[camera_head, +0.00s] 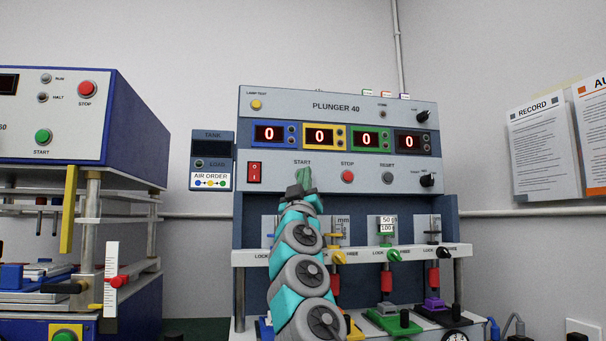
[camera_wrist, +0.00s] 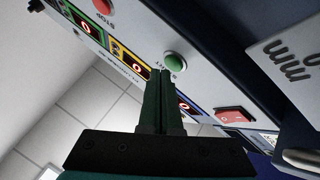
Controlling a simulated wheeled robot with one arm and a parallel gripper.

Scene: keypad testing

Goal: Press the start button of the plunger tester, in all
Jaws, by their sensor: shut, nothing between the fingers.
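The plunger tester (camera_head: 338,105) is a grey and blue cabinet labelled PLUNGER 40, with all its displays reading 0. Its green start button (camera_wrist: 174,62) shows clearly in the wrist view, with its label beside it. My gripper (camera_wrist: 160,74) is shut and empty, its two dark fingers together and their tips close to that button in the picture. I cannot tell whether they touch it.
A red STOP button (camera_head: 347,177) and a grey button lie right of START, and a red rocker switch (camera_head: 254,172) lies left. Knobs and plungers stand below, partly behind my arm. Another blue machine (camera_head: 60,120) with its own green START button stands at left.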

